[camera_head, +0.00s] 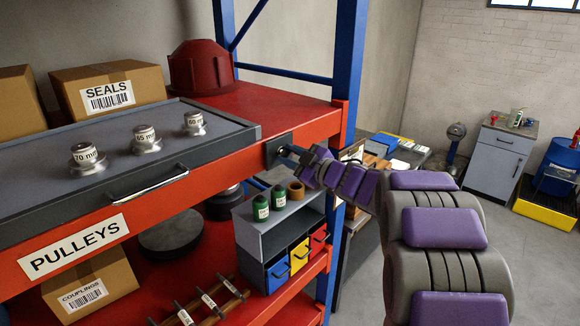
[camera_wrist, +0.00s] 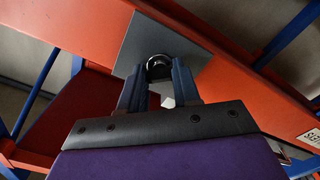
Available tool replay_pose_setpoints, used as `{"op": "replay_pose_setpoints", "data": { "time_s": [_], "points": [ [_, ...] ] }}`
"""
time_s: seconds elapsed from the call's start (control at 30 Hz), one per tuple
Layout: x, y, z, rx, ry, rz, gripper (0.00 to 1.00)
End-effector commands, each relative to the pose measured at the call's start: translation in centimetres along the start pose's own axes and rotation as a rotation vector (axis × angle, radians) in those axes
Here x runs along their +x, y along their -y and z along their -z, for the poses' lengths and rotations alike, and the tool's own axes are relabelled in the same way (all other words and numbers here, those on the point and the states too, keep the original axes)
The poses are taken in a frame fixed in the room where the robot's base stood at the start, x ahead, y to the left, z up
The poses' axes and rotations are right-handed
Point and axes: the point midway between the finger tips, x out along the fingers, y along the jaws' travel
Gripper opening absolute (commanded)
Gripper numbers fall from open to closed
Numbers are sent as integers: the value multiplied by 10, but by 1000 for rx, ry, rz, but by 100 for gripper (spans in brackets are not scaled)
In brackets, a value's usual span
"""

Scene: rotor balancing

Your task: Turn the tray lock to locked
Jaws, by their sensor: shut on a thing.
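The tray lock (camera_head: 281,150) is a dark plate with a knob on the front of the red shelf beam, at the right end of the grey tray (camera_head: 118,121). In the wrist view the lock plate (camera_wrist: 143,48) is grey and tilted in the picture, with a round shiny knob (camera_wrist: 158,65). My gripper (camera_head: 294,153) is at the lock, shut on the knob, with a finger on each side of it. The wrist view shows the two dark fingers of my gripper (camera_wrist: 158,88). Which position the lock is turned to cannot be told.
Several pulleys marked in mm, one a 70 mm pulley (camera_head: 88,157), stand on the tray. The tray's handle (camera_head: 149,186) is at its front. A blue upright (camera_head: 350,70) stands behind my arm. Bottles and coloured drawers (camera_head: 299,254) are below.

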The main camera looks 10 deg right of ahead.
Motion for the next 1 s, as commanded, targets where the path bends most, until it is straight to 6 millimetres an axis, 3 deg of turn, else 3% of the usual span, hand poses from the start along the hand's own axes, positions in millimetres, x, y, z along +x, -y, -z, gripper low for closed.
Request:
{"op": "replay_pose_setpoints", "data": {
  "time_s": [0.03,0.6,1.0],
  "points": [
    [-1,7,-9,-43,10,8,1],
    [-1,7,-11,-574,12,12,1],
    [0,6,-8,-831,7,14,1]
  ]
}}
